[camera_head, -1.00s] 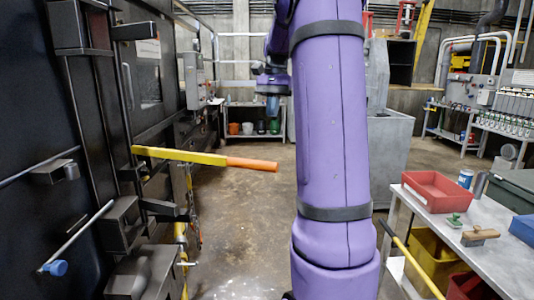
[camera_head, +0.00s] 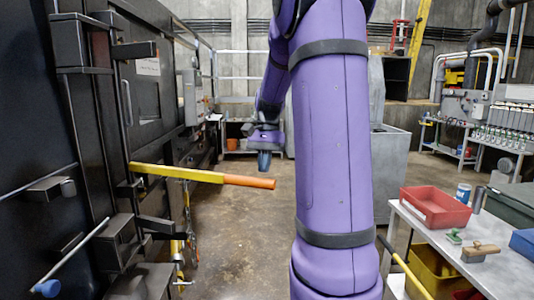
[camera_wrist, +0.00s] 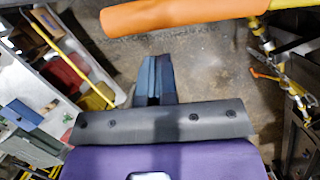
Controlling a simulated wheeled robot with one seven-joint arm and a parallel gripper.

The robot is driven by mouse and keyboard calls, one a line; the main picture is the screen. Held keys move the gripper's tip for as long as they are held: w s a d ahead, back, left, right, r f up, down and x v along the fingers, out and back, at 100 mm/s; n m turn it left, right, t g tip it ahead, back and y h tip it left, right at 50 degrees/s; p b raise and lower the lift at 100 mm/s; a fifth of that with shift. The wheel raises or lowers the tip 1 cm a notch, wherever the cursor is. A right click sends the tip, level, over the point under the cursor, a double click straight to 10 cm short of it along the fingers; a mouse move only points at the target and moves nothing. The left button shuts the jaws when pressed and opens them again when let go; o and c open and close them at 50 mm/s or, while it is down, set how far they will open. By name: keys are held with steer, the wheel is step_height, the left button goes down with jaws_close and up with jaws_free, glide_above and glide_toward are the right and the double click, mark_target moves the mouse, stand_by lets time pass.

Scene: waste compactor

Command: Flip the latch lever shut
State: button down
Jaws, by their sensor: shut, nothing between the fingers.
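The latch lever (camera_head: 178,172) is a yellow bar with an orange grip (camera_head: 250,182). It sticks out nearly level to the right from the black compactor front. My gripper (camera_head: 264,160) points down with its fingers shut and empty. In the head view it appears just above the end of the orange grip; whether it is beyond the lever in depth is hard to tell. In the wrist view the shut fingers (camera_wrist: 154,80) show below the orange grip (camera_wrist: 185,12), with a gap of floor between them. They do not touch the lever there.
The black compactor wall (camera_head: 35,120) with brackets and a blue-tipped rod (camera_head: 72,258) fills the left. A grey worktable (camera_head: 440,240) with a red tray (camera_head: 435,207) stands at the right, a yellow bin (camera_head: 430,275) under it. The floor between is clear.

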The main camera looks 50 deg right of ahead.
steer(key=shift+s+a+f, duration=0.15)
steer(key=shift+a, duration=0.25)
steer(key=shift+s+a+f, duration=0.1)
steer(key=shift+a, duration=0.3)
